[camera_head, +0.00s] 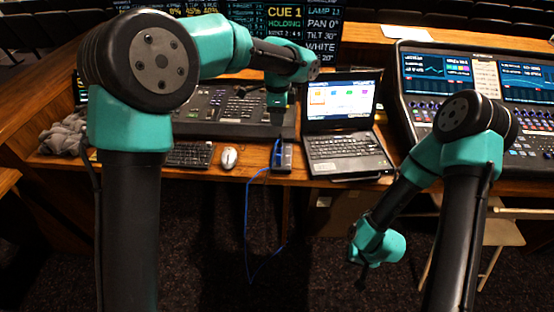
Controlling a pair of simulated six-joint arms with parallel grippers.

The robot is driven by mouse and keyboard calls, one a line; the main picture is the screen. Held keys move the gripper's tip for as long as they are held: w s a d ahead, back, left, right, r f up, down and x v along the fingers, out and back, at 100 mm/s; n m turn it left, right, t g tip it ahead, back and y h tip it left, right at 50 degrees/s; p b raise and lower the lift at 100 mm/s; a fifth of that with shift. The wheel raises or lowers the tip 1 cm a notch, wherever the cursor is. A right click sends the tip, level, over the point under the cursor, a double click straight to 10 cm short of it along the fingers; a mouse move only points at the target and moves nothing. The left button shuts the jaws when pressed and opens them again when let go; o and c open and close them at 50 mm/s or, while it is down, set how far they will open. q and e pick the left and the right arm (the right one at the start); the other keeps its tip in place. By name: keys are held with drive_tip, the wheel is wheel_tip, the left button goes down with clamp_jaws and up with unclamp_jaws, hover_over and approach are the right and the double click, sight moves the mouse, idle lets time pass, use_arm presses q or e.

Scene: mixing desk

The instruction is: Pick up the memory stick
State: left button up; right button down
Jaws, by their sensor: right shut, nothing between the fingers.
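I cannot make out the memory stick; it is too small to tell or hidden. My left gripper (277,120) points down over the desk, just left of the laptop (348,153) and above a small dark box (283,160) with a blue cable (247,225). Its fingers are too small and dark to show whether they are open or hold anything. My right gripper (360,283) hangs in front of the desk, below its front edge, shut and empty.
A white mouse (229,158) and a keyboard (188,154) lie left of the box. A lighting console (222,112) stands behind them. A large mixing desk (415,100) is at right. Crumpled grey cloth (62,136) lies at left. The blue cable hangs over the front edge.

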use_arm(q)
hover_over(279, 156)
drive_tip(key=f, duration=1.1)
drive_tip(key=shift+w+a+f, duration=0.25)
drive_tip(key=shift+w+f, duration=0.05)
drive_tip(key=shift+f, duration=0.3)
drive_tip(key=shift+d+f, duration=0.2)
drive_tip(key=shift+f, duration=2.4)
clamp_jaws()
